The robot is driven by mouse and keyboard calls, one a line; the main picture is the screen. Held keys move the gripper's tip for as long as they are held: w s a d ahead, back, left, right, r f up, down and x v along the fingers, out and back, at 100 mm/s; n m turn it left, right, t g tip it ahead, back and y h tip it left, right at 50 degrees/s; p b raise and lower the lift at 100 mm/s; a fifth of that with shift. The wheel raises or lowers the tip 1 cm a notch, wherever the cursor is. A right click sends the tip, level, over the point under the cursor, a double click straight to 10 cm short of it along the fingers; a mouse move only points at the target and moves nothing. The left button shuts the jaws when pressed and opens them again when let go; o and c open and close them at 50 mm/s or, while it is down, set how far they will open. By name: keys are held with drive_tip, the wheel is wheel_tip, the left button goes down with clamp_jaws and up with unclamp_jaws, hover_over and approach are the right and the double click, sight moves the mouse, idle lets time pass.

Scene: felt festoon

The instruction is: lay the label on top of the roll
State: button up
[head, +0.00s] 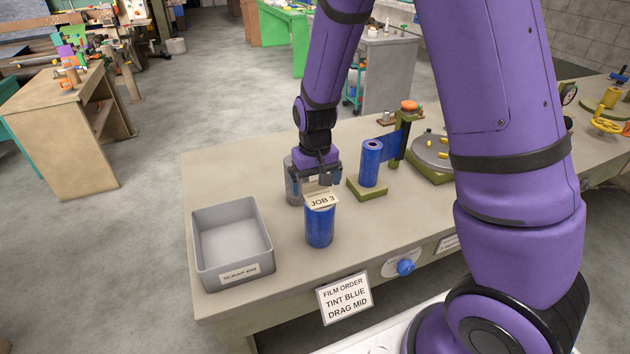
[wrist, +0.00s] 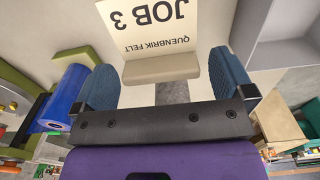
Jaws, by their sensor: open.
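The cream label (head: 322,202), printed JOB 3, sits on the top of the front blue roll (head: 319,229) in the head view. It looks tilted and overhangs the roll's rim; whether it lies flat is hard to tell. In the wrist view the label (wrist: 150,25) reads upside down, with a thick beige block (wrist: 160,68) at its near edge. My gripper (head: 321,181) is just behind and above the label. In the wrist view my gripper (wrist: 162,80) is open, with blue finger pads on either side of the block. The front roll is hidden in the wrist view.
A grey scrap bin (head: 232,240) stands at left. A grey cylinder (head: 293,180) is close behind my gripper. A second blue roll (head: 371,165) stands on a green base at right, near a round plate (head: 432,150). Bare bench lies between bin and front roll.

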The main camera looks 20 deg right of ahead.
sight(315, 181)
wheel_tip(315, 181, up, 11)
drive_tip(key=s+d+r+t, duration=0.1)
drive_tip(key=s+d+r, duration=0.1)
drive_tip(key=s+r, duration=0.4)
drive_tip(key=s+d+r+t, duration=0.25)
drive_tip(key=s+r, duration=0.25)
drive_tip(key=r, duration=0.3)
drive_tip(key=s+d+r+t, duration=0.1)
drive_tip(key=s+r, duration=0.3)
drive_tip(key=s, duration=0.9)
drive_tip(key=shift+d+t, duration=0.35)
drive_tip(key=shift+d, duration=0.35)
